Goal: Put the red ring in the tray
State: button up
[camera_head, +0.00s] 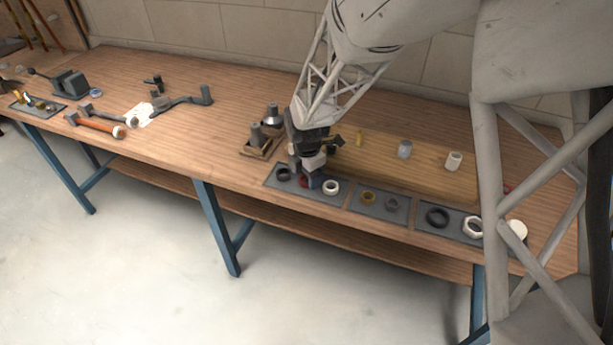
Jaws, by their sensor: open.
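The red ring (303,182) lies on a dark grey mat (275,184) near the bench's front edge, partly hidden by my gripper. My gripper (306,176) points down, open, with its fingers at or just above the ring. I cannot tell whether they touch it. A small wooden tray (247,152) holding grey cylindrical parts stands behind and to the left of the mat.
On the same mat, a black ring (283,174) lies left of the red one and a white ring (331,187) right. More mats with rings lie to the right. A wooden board (430,177) with upright fittings lies behind.

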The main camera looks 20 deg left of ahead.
notch_tip(320, 180, up, 11)
jog(key=shift+r, duration=0.2)
dwell(0.4)
dwell(0.7)
jog(key=s+d+r+m, duration=0.3)
jog(key=d+r+m, duration=0.15)
jog(key=d, duration=0.45)
jog(key=s+d+r+m+t, duration=0.1)
jog(key=s+d+r+m, duration=0.15)
jog(key=d+m, duration=0.4)
jog(key=s+d+r+m, duration=0.25)
jog(key=d+r, duration=0.25)
jog(key=d, duration=0.6)
jog(key=s+d+r+m+t, duration=0.1)
jog(key=s+d+m, duration=1.5)
jog(key=s, duration=0.1)
jog(key=shift+s+r+t, duration=0.2)
jog(key=shift+s+t, duration=0.1)
jog(key=shift+s, duration=0.05)
